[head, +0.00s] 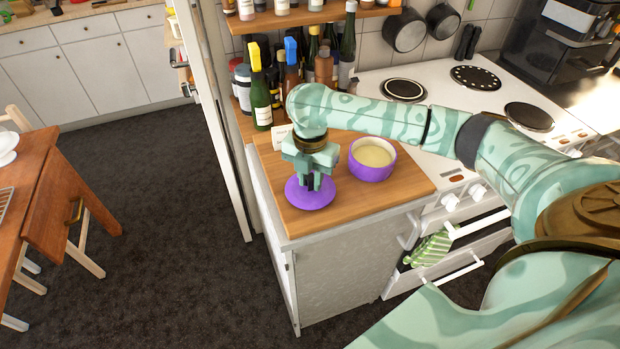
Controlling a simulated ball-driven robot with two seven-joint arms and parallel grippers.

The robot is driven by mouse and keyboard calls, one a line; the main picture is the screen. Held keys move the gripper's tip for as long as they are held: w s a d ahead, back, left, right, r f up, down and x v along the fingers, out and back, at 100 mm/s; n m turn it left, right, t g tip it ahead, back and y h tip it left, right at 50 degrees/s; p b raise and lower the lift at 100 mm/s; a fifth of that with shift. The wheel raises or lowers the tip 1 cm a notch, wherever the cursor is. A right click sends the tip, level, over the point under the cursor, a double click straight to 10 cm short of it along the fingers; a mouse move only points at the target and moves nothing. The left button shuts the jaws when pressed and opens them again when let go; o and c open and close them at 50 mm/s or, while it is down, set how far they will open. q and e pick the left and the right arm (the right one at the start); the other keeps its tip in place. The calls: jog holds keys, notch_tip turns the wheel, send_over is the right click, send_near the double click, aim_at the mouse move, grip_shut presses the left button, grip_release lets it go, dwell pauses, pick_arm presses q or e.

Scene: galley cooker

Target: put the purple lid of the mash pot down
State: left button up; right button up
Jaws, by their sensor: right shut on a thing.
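The purple lid (309,197) is a flat disc at the left front part of the wooden worktop. My right gripper (311,183) points down over it and is shut at its middle, on a part that the fingers hide. The lid is level and lies on the worktop or just above it; I cannot tell which. The purple mash pot (372,161) stands uncovered to the right of the lid, with pale yellow mash in it. My left gripper is not in view.
Several bottles (262,100) and jars stand behind the worktop (345,215). A white card (286,140) is behind my gripper. The white cooker (450,90) with dark hotplates is to the right. The worktop in front of the pot is clear.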

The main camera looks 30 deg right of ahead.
aim_at(311, 176)
jog(key=shift+f, duration=0.1)
jog(key=o, duration=1)
notch_tip(311, 176, up, 12)
jog(key=p, duration=0.5)
